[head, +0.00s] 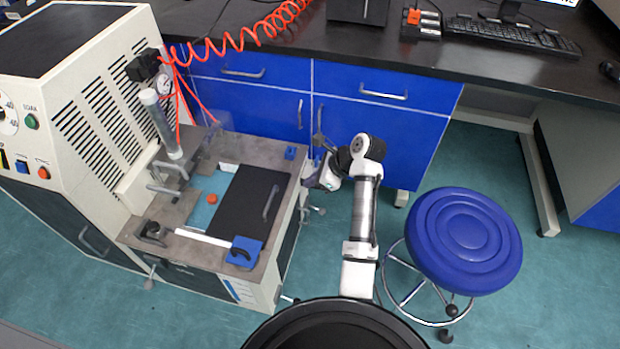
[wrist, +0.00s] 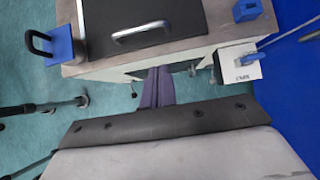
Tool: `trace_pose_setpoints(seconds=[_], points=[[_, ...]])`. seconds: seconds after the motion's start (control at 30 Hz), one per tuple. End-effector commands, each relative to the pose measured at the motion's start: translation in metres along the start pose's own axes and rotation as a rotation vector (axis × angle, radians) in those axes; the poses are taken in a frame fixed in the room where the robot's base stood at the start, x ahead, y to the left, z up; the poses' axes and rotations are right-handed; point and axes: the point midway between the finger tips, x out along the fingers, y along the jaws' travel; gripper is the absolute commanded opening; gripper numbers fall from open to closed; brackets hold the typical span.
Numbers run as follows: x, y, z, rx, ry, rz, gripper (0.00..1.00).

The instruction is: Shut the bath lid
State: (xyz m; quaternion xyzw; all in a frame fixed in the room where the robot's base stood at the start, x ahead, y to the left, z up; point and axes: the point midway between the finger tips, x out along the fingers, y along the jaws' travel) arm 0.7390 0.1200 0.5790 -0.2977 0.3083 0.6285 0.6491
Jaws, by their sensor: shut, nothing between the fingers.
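The bath lid (head: 243,208) is a flat black panel lying on the right part of the grey-topped bath unit. A metal bar handle (head: 270,203) stands near its right edge. To the left of the lid, a strip of pale blue bath (head: 208,217) is uncovered, with an orange round thing (head: 212,198) in it. In the wrist view the lid (wrist: 100,25) and its handle (wrist: 142,32) are at the top. My gripper (head: 310,183) is shut and empty, just right of the unit and apart from the handle. Its fingers (wrist: 157,84) show below the lid handle in the wrist view.
A blue block with a black handle (head: 243,252) sits at the unit's front corner, and a small blue block (head: 290,152) at its back corner. A clear cylinder (head: 160,124) rises at the left. Blue cabinets (head: 245,97) stand behind; a blue stool (head: 463,243) stands right.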

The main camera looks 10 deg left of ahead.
Motion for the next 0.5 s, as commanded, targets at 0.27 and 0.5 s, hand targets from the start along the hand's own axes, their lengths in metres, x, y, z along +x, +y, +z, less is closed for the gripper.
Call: trace_pose_setpoints(seconds=[0.27, 0.5], points=[[0.063, 0.000, -0.001, -0.001, -0.001, 0.003, 0.00], [0.093, 0.000, 0.017, -0.004, -0.001, 0.001, 0.00]])
